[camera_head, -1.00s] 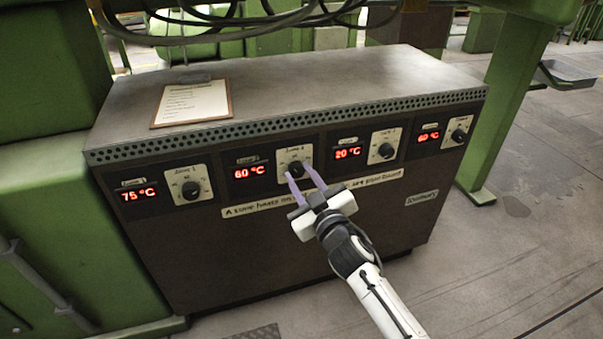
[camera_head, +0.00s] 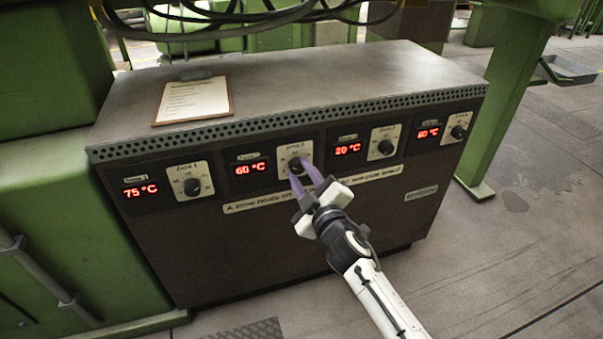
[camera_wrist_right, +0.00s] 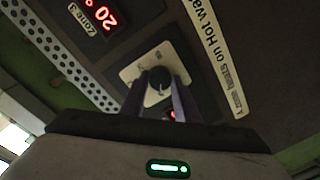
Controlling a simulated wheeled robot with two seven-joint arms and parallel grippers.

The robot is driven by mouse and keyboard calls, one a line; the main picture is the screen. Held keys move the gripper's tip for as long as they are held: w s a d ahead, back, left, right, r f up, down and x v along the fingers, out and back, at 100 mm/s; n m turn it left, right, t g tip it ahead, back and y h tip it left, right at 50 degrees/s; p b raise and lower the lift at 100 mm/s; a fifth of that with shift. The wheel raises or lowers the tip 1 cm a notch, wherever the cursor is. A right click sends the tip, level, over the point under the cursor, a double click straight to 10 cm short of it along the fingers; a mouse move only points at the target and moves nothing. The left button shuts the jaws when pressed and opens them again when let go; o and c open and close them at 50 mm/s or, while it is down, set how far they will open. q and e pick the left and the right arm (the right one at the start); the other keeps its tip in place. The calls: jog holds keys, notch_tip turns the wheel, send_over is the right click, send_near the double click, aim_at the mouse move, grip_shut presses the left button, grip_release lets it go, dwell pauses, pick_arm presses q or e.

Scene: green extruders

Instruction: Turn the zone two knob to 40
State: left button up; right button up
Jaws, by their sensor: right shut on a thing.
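The zone two knob (camera_head: 295,164) is a black dial on a pale plate (camera_head: 285,155), second from the left on the dark cabinet's front. The display (camera_head: 250,169) to its left reads 60 °C. My right gripper (camera_head: 302,178) reaches up from below right, with its purple fingers shut on the knob. In the right wrist view the knob (camera_wrist_right: 159,85) sits between the fingertips, with a pale pointer line on its face. The fingers partly hide the knob in the head view. My left gripper is not in view.
Other dials sit along the same panel: zone one (camera_head: 192,187) with 75 °C, zone three (camera_head: 386,147) with 20 °C, and a fourth (camera_head: 458,132) with 60 °C. A clipboard (camera_head: 193,100) lies on the cabinet top. Cables hang above it.

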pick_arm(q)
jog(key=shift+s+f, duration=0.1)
pick_arm(e)
jog(key=shift+f, duration=0.1)
jog(key=o, duration=1)
jog(key=shift+o, duration=0.2)
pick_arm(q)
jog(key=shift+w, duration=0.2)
pick_arm(e)
jog(key=shift+s+d, duration=0.1)
jog(key=shift+s, duration=0.1)
pick_arm(q)
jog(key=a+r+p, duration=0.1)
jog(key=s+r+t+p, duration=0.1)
jog(key=p, duration=0.1)
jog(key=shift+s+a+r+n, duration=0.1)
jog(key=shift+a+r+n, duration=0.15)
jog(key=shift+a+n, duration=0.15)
pick_arm(e)
jog(key=v, duration=1)
